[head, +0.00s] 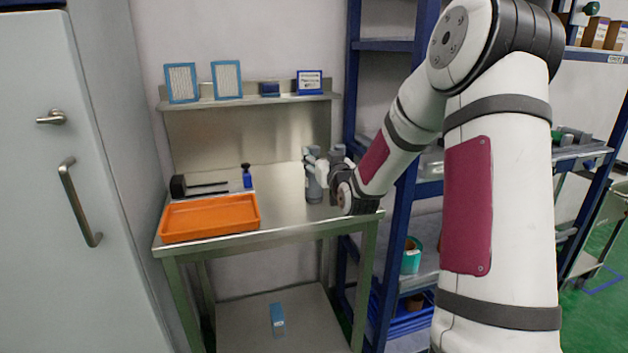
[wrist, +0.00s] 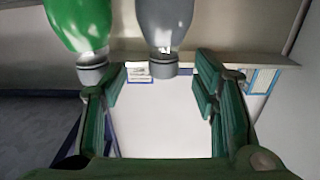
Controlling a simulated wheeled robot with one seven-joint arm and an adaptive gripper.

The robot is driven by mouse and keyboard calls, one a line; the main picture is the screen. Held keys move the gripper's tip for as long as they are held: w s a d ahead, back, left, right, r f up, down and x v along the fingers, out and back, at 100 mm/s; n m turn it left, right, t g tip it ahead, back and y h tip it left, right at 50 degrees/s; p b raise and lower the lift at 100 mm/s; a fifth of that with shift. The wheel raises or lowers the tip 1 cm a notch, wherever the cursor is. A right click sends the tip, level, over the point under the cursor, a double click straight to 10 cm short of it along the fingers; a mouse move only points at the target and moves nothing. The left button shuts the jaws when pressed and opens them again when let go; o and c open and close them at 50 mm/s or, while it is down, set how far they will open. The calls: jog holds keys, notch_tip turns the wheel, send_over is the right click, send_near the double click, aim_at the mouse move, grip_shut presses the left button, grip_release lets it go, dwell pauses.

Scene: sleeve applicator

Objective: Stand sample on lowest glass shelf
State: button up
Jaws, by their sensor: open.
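My gripper (head: 322,165) is open above the right end of the steel table in the head view. A grey bottle (head: 313,188) stands upright there, right by the gripper. The wrist picture looks upside down: the grey bottle (wrist: 163,25) hangs from the top, cap downward, between the lines of the two open fingers of my gripper (wrist: 160,90). A green bottle (wrist: 80,25) is beside it on the left; I cannot make it out in the head view. Whether a finger touches the grey bottle is not clear. I cannot identify a glass shelf or which thing is the sample.
An orange tray (head: 210,218) lies at the table's left front, with a small blue bottle (head: 247,176) and dark tools behind. A wall shelf (head: 250,101) carries blue-framed items. A blue rack (head: 402,215) stands right of the table. A grey cabinet (head: 60,180) is at left.

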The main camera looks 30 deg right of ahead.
aim_at(316, 156)
jog(key=x, duration=0.4)
jog(key=shift+w+a+f, duration=0.15)
jog(key=shift+w+f, duration=0.15)
jog(key=shift+f, duration=0.1)
